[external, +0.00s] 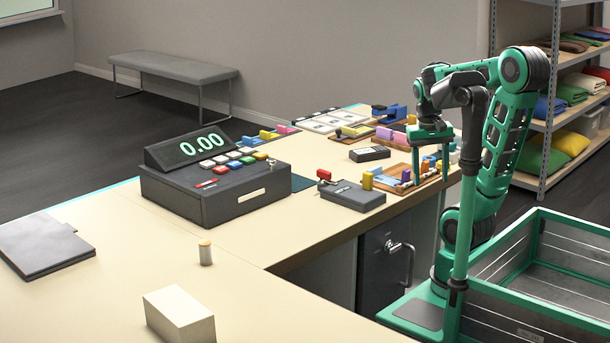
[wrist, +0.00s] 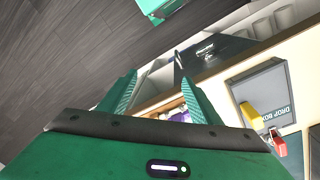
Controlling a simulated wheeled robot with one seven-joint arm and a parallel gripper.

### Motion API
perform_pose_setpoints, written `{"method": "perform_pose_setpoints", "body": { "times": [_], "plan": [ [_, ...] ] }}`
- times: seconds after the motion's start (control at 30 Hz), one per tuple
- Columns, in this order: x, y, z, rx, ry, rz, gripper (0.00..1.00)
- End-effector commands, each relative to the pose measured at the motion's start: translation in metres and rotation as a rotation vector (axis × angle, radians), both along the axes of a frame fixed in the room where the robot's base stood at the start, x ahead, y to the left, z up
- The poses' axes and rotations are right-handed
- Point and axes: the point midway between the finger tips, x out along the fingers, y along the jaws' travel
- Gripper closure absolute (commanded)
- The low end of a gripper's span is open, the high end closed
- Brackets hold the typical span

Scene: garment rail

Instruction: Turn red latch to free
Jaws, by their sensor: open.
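A small red latch-like piece (external: 323,174) stands at the left end of a low dark box (external: 352,195) on the counter. In the wrist view, a red piece (wrist: 277,142) shows at the right, beside a yellow block (wrist: 250,113) and a dark panel marked DROP BOX (wrist: 262,88); these look like the same group. My gripper (external: 430,165) points down above the counter's right edge, to the right of the red piece and apart from it. In the wrist view, its two green fingers (wrist: 160,95) are spread, with nothing gripped. The latch's exact setting is too small to tell.
A cash register (external: 215,190) with coloured keys stands left of the box. Wooden trays with coloured pieces (external: 400,178) lie near my gripper. A dark cabinet door with a handle (external: 400,246) is under the counter. The front counter is mostly clear.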

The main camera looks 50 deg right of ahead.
Motion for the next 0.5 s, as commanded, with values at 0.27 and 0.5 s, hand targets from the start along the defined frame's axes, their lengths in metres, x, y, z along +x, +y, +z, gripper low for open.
{"method": "perform_pose_setpoints", "body": {
  "times": [0.27,0.5],
  "plan": [
    [0.129,0.012,0.055,-0.179,-0.031,-0.288,0.42],
    [0.224,0.084,0.081,-0.275,-0.125,-0.548,0.42]
  ]
}}
